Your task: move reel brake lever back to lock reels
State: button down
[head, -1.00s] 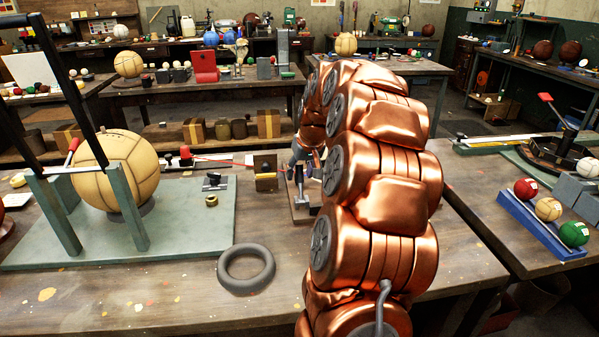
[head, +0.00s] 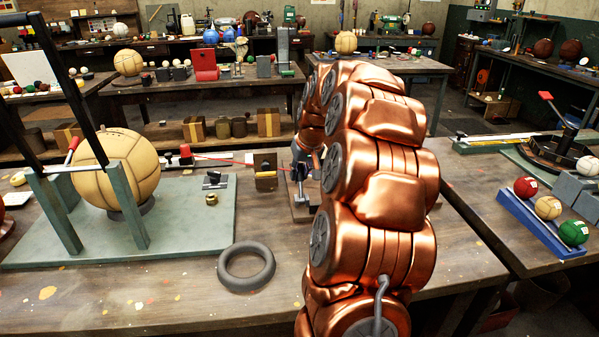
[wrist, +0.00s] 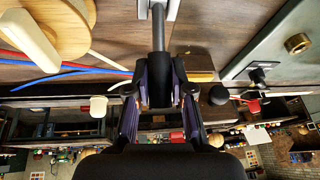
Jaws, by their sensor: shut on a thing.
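The lever shows in the wrist view as a grey rod (wrist: 158,28) with a dark grip at its end, running from a light metal piece at the top edge. My gripper (wrist: 159,98) is shut on the dark grip, one finger on each side. A round wooden reel (wrist: 50,30) lies at the upper left of the wrist view, with red, blue and pale cords beside it. In the head view my gripper (head: 305,168) is partly seen at the bench's middle. My copper arm hides most of the lever and the reels there.
A green board (head: 190,235) with a frame and a tan ball (head: 118,170) stands left on the bench. A dark ring (head: 246,267) lies in front. A blue rack (head: 540,222) of balls is on the right bench. The front bench surface near the ring is clear.

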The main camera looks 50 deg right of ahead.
aim_at(299, 181)
jog(key=shift+s+a+f+b, duration=0.1)
jog(key=shift+b, duration=0.3)
jog(key=shift+s+b, duration=0.1)
jog(key=shift+b, duration=0.2)
jog(key=s+t+h+b, duration=0.1)
jog(key=b, duration=0.2)
jog(key=s+a+t+h+b, duration=0.1)
jog(key=t+b, duration=0.1)
jog(key=b, duration=0.2)
jog(key=shift+a, duration=0.3)
jog(key=t+h+b, duration=0.1)
jog(key=b, duration=0.1)
jog(key=shift+s+a+b, duration=0.3)
jog(key=shift+s+b, duration=0.05)
jog(key=t+b, duration=0.1)
jog(key=b, duration=0.1)
jog(key=s+a+t+h+b, duration=0.1)
jog(key=b, duration=0.1)
jog(key=t+h+b, duration=0.1)
jog(key=b, duration=0.2)
jog(key=shift+s+a+f+n, duration=0.2)
jog(key=shift+s+n, duration=0.2)
jog(key=shift+s+a+t+h+b, duration=0.25)
jog(key=shift+t+b, duration=0.25)
jog(key=shift+b, duration=0.7)
jog(key=shift+r, duration=0.1)
